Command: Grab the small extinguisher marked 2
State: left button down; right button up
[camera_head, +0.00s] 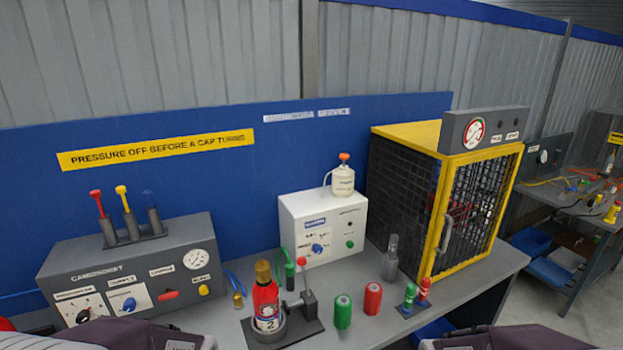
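The small red extinguisher (266,299) marked 2 stands upright on the bench at the front middle. It has a brass-coloured top and a pale label with the number 2. Parts of my arms show at the bottom left and bottom right edges. Neither gripper's fingers are in view, and nothing of mine touches the extinguisher.
A green cylinder (342,312) and a red cylinder (373,298) stand right of the holder. A grey control box (130,262) is at left, a white box (328,217) behind, and a yellow-framed mesh cage (447,199) at right.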

aim_at(266, 300)
jog(key=i+j+u, duration=0.15)
jog(key=u, duration=0.25)
jog(key=i+j+u, duration=0.15)
jog(key=u, duration=0.3)
